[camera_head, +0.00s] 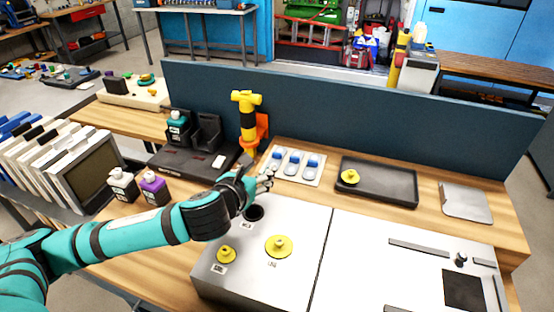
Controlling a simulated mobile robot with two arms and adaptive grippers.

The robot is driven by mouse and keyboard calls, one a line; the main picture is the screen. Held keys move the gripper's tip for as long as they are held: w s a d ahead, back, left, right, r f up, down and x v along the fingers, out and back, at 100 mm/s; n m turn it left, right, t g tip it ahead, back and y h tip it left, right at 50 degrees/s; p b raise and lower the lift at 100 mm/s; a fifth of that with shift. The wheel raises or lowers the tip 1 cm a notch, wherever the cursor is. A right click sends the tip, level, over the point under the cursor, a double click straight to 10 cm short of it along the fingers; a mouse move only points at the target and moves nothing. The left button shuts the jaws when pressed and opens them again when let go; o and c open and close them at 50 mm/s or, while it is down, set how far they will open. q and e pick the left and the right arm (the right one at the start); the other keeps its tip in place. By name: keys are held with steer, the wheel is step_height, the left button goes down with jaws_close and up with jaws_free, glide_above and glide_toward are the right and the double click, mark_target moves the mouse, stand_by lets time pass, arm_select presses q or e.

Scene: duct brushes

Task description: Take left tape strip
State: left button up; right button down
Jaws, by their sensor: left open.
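The left strip (276,158) is the one nearest the yellow and black tool. My left gripper (266,182) is open, just in front of the card's left end and above the back edge of the metal box. Its fingers point toward the card and appear empty. I cannot tell its exact height or whether it touches the card. My right gripper is out of view.
The metal box (320,255) has a dark round hole (254,213) and yellow round caps (279,246). A black tray (385,192) holds a yellow disc (350,177). The yellow and black tool (247,118) stands upright behind my gripper. A blue-grey partition (400,135) bounds the back.

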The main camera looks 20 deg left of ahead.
arm_select(q)
glide_toward(276, 154)
steer(key=x, duration=0.4)
steer(key=shift+d+p, duration=0.2)
steer(key=shift+p, duration=0.2)
steer(key=shift+p+x, duration=0.5)
steer(key=shift+x, duration=2.25)
steer(key=shift+a, duration=0.15)
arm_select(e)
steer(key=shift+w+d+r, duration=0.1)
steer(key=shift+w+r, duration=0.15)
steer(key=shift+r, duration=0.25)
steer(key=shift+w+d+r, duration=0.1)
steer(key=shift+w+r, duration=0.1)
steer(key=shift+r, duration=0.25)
arm_select(q)
steer(key=shift+c, duration=0.2)
steer(key=c, duration=0.6)
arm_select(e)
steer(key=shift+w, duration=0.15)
